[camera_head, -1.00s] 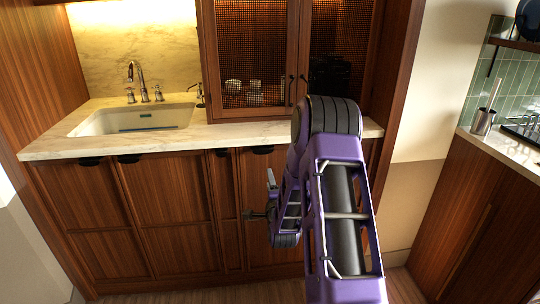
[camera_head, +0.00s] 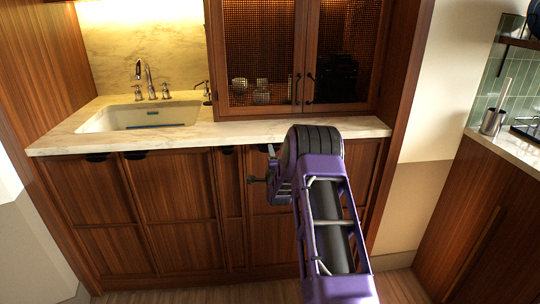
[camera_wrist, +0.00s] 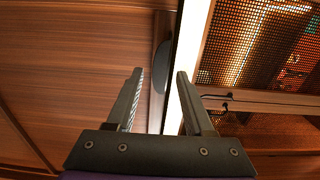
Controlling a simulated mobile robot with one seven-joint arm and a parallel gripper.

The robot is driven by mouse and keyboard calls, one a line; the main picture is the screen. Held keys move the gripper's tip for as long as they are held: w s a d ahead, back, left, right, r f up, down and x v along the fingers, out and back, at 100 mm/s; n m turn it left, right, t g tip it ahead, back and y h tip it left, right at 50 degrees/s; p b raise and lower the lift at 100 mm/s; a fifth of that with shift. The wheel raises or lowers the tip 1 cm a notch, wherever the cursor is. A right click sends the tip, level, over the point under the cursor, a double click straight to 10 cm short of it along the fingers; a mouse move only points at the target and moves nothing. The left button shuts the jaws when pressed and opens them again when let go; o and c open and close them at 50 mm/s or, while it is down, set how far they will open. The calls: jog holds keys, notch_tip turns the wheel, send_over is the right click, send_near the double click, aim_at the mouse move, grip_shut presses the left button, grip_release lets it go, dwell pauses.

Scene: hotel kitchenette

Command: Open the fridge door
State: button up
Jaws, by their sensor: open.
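No open fridge shows; a wooden front panel (camera_head: 272,235) under the right part of the counter, partly behind my arm, looks like its door and is shut. In the wrist view this panel (camera_wrist: 75,70) fills the left side. A dark rounded pull (camera_wrist: 160,66) sits at its top edge, beside the pale counter edge. My gripper (camera_wrist: 159,73) is open and empty, its fingers pointing at the panel. The pull appears between the fingertips, and I see no contact. In the head view my gripper (camera_head: 264,165) is in front of the panel just below the counter, partly hidden by my arm.
The marble counter (camera_head: 235,132) juts above the panels, with a sink (camera_head: 140,116) and faucet at left. A mesh-door cabinet (camera_head: 290,60) stands on the counter. A side cabinet (camera_head: 480,205) is at right. The floor before the panels is clear.

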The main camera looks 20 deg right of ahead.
jog(key=shift+x, duration=0.95)
jog(key=c, duration=0.8)
grip_shut()
jog(key=shift+s+f, duration=0.1)
jog(key=shift+f, duration=0.15)
